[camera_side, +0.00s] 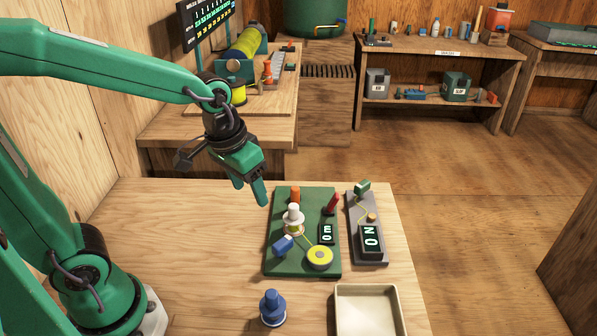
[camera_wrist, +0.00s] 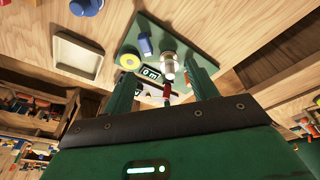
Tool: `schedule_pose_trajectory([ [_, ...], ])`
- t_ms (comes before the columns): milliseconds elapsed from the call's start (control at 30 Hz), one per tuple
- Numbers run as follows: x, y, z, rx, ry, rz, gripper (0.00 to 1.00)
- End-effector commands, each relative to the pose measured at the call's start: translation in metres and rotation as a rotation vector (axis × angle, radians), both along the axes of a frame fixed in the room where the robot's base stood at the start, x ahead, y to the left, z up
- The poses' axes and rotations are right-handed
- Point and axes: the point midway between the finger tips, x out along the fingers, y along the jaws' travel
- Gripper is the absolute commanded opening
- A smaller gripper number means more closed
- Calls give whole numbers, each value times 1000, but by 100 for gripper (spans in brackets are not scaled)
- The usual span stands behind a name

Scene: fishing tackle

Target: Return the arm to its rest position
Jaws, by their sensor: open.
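My green gripper (camera_side: 252,192) hangs above the wooden table (camera_side: 160,220), to the left of the green board. Its two fingers are apart with nothing between them; they also show in the wrist view (camera_wrist: 165,88). My green arm reaches in from the left, with its base at the lower left of the side view.
A green board (camera_side: 275,262) carries a white-topped spool (camera_side: 293,215), a yellow disc (camera_side: 320,257), a blue block (camera_side: 283,244) and a red-handled piece (camera_side: 332,204). A grey board (camera_side: 354,222) lies beside it. A blue knob (camera_side: 272,307) and beige tray (camera_side: 341,312) are nearer. The table's left is clear.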

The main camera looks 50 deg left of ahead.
Motion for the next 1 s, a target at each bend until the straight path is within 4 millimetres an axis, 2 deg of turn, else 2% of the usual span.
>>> schedule_pose_trajectory([
  [300,-38,19,36,9,-133,-12,58],
  [600,-70,31,53,29,-236,-23,58],
  [1000,-79,34,56,38,-266,-29,58],
])
